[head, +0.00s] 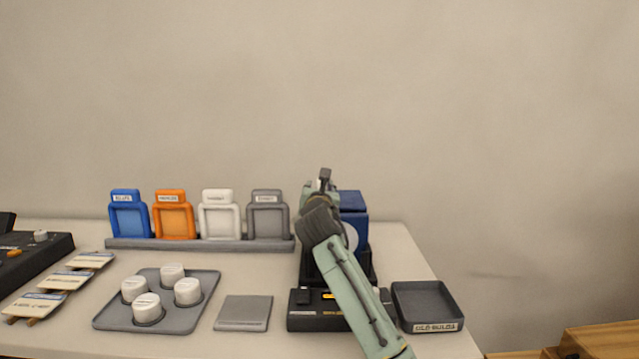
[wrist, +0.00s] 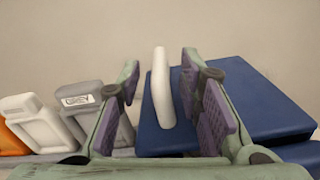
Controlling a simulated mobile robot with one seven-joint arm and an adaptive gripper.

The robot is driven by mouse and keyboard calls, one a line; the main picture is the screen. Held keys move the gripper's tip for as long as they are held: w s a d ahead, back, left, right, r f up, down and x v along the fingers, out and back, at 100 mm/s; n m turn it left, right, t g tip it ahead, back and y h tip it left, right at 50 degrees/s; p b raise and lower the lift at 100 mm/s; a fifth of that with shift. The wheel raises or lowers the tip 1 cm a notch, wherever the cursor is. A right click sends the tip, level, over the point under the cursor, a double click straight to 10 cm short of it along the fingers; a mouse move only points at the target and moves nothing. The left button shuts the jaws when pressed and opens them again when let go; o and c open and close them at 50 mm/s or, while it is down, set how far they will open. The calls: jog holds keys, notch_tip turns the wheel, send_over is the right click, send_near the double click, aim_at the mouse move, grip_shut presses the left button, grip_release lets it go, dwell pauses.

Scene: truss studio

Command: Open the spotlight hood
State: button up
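The spotlight (head: 353,203) is a blue box on a dark stand at the right of the table, largely hidden behind my arm in the head view. In the wrist view its blue hood (wrist: 250,105) fills the right side. A pale upright handle (wrist: 160,85) stands in front of blue surfaces there. My gripper (wrist: 157,100) is open, with purple-padded fingers either side of the handle. The handle is nearer the right finger; I cannot tell whether they touch. In the head view my gripper (head: 324,182) is at the spotlight's upper left.
A rack (head: 200,244) of blue, orange, white and grey frames stands left of the spotlight, close to my gripper. A grey tray (head: 203,318) with several white cylinders, a grey pad (head: 243,313), a black box (head: 305,322) and a dark labelled tray (head: 428,300) lie in front.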

jog(key=shift+w, duration=0.8)
jog(key=shift+c, duration=0.4)
grip_shut()
